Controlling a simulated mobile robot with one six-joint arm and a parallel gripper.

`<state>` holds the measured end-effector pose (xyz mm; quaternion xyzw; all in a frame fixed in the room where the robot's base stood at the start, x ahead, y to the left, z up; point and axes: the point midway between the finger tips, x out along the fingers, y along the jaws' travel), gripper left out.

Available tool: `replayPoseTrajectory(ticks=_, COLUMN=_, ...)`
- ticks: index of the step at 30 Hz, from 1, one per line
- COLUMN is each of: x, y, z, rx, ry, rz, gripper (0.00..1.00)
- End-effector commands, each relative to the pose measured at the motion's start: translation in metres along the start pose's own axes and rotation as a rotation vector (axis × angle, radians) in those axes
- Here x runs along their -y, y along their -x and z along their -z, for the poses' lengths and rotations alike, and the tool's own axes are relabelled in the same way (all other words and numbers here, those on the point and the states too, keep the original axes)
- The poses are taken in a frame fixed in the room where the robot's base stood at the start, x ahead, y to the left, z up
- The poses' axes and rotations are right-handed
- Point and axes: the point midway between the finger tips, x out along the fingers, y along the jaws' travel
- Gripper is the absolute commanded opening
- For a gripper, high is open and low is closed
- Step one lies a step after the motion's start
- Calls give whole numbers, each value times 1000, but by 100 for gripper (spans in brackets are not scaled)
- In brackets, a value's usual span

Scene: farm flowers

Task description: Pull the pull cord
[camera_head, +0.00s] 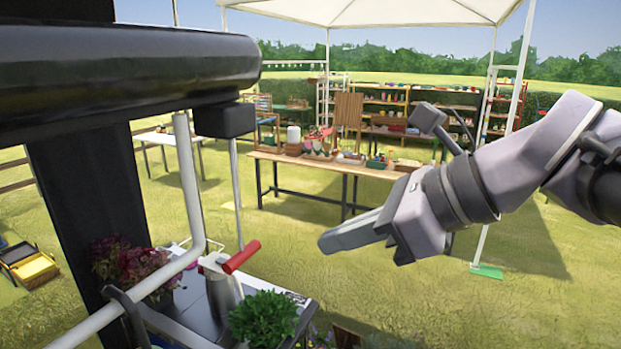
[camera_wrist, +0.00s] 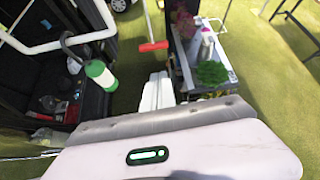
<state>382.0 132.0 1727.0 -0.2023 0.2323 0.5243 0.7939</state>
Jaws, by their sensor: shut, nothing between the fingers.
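The pull cord is a thin pale line (camera_head: 236,185) hanging from a black box (camera_head: 225,120) under a dark overhead bar. At its lower end is a red crosswise handle (camera_head: 240,256), which also shows in the wrist view (camera_wrist: 153,46) near the top centre. My gripper (camera_head: 323,242) is shut and empty, to the right of the red handle and apart from it. In the wrist view, my fingers (camera_wrist: 157,92) lie together and point up toward the handle, with a gap between them.
A cart top holds a green plant (camera_head: 263,318) and pink-purple flowers (camera_head: 130,265). A white bent pipe (camera_head: 190,190) runs left of the cord. In the wrist view, a green-and-white bottle (camera_wrist: 101,74) hangs left. A wooden table (camera_head: 330,167) stands farther back on grass.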

Motion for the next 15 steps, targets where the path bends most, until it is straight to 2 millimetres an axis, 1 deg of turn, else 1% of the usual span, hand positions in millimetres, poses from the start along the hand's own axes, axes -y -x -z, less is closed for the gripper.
replayPoseTrajectory(ticks=1, x=1, y=9, z=-17, rx=15, ry=-30, rz=-12, gripper=0)
replayPoseTrajectory(ticks=3, x=1, y=11, z=-24, rx=29, ry=-62, rz=-27, gripper=0)
replayPoseTrajectory(ticks=5, x=0, y=11, z=-26, rx=34, ry=-75, rz=-34, gripper=0)
replayPoseTrajectory(ticks=13, x=-1, y=9, z=-24, rx=34, ry=-75, rz=-34, gripper=0)
replayPoseTrajectory(ticks=15, x=-1, y=6, z=-24, rx=33, ry=-73, rz=-34, gripper=0)
